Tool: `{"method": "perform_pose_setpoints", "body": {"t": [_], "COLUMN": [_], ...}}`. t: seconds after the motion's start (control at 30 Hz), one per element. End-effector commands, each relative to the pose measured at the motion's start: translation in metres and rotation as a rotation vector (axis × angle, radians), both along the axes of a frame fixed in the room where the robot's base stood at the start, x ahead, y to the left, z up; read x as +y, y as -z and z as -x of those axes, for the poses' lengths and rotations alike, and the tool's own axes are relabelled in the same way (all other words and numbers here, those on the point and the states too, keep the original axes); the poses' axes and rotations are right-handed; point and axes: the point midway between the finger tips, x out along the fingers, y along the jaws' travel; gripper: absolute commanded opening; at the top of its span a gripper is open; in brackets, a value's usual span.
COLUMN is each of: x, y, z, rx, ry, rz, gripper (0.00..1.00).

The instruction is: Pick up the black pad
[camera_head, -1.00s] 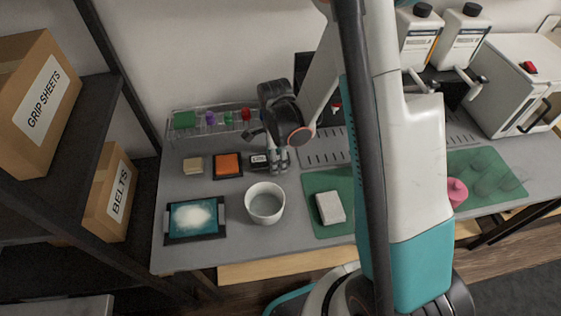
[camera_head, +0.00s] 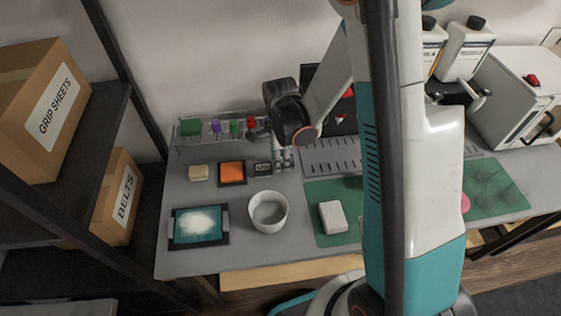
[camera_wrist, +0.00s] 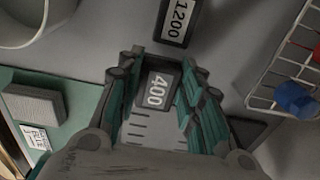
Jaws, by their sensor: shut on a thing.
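My gripper (camera_head: 283,163) is near the back of the grey table, just right of a small dark labelled block. In the wrist view, the fingers of my gripper (camera_wrist: 160,66) are closed around a black pad (camera_wrist: 157,90) with "400" in white on it. A second dark block (camera_wrist: 174,20) marked "1200" lies apart, beyond the fingertips; it also shows in the head view (camera_head: 263,168). The held pad is hard to make out in the head view, where the fingers cover it.
An orange pad (camera_head: 231,173) and a cream block (camera_head: 198,173) lie to the left. A white bowl (camera_head: 268,211) stands in front. A wire rack (camera_head: 190,143) with coloured items is behind. A pale grey block (camera_head: 333,217) rests on a green mat (camera_head: 317,193).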

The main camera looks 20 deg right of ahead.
Motion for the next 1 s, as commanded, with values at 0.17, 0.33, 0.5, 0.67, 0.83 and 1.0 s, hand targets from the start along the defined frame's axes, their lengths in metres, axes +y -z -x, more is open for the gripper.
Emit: {"method": "perform_pose_setpoints", "body": {"t": [0.17, 0.33, 0.5, 0.67, 0.83, 1.0], "x": [0.000, 0.000, 0.000, 0.000, 0.000, 0.000], "y": [-0.050, -0.097, -0.134, -0.155, -0.164, -0.165], "z": [0.001, 0.001, 0.000, 0.000, 0.000, 0.000], "rx": [0.000, 0.000, 0.000, 0.000, 0.000, 0.000], "ry": [0.000, 0.000, 0.000, 0.000, 0.000, 0.000], "rz": [0.000, 0.000, 0.000, 0.000, 0.000, 0.000], "gripper": [0.16, 0.16, 0.16, 0.16, 0.16, 0.16]}}
